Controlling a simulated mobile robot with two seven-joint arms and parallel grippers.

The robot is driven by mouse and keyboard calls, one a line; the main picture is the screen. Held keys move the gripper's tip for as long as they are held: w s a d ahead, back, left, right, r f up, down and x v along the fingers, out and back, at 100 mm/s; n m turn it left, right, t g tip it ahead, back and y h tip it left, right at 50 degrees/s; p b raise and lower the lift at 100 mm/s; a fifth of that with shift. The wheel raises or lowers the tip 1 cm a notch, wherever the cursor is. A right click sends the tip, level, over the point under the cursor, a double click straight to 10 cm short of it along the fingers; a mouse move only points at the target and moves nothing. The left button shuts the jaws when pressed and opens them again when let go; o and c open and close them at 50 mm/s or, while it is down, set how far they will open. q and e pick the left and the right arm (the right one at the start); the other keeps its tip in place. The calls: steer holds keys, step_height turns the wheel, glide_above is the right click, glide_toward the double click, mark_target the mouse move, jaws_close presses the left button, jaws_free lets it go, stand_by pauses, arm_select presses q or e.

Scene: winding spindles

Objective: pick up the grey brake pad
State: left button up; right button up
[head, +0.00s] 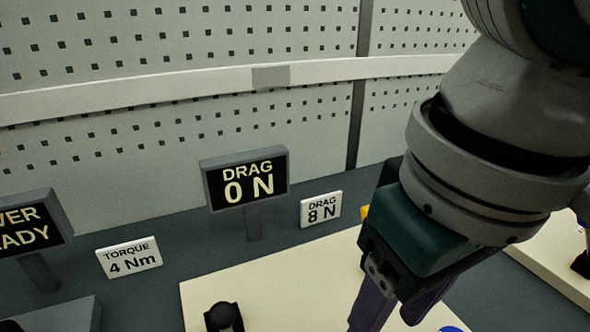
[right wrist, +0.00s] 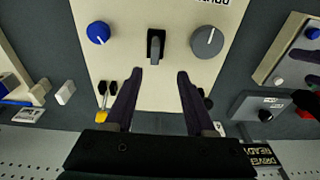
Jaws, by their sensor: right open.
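I cannot tell surely which thing is the grey brake pad. In the right wrist view a round grey piece with a white mark (right wrist: 207,41) lies on the cream panel, right of centre. A small pale block (right wrist: 65,92) lies on the dark bench to the left of the panel. My right gripper (right wrist: 160,76) is open and empty, its two dark purple fingers apart over the panel. In the head view my right gripper (head: 392,316) points down from the right, its fingertips near the bottom edge.
A dark upright lever (right wrist: 155,46) stands just beyond the fingers, with a blue knob (right wrist: 98,33) to its left. A black knob (head: 222,317) stands on the cream panel (head: 290,285). Signs (head: 246,180) line the back, before a perforated wall.

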arm_select(q)
steer(key=shift+f, duration=0.5)
arm_select(e)
steer(key=shift+w+d+f, duration=0.15)
steer(key=shift+w+f, duration=0.15)
steer(key=shift+f, duration=0.3)
arm_select(q)
steer(key=shift+s+a+f+b, duration=0.1)
steer(key=shift+f+b, duration=0.2)
steer(key=shift+b, duration=0.1)
arm_select(e)
step_height(320, 180, down, 4)
steer(key=shift+w, duration=0.1)
arm_select(q)
steer(key=shift+f+b, duration=0.4)
arm_select(e)
steer(key=f, duration=0.5)
steer(key=shift+w+f, duration=0.15)
steer(key=shift+w, duration=0.1)
jaws_close()
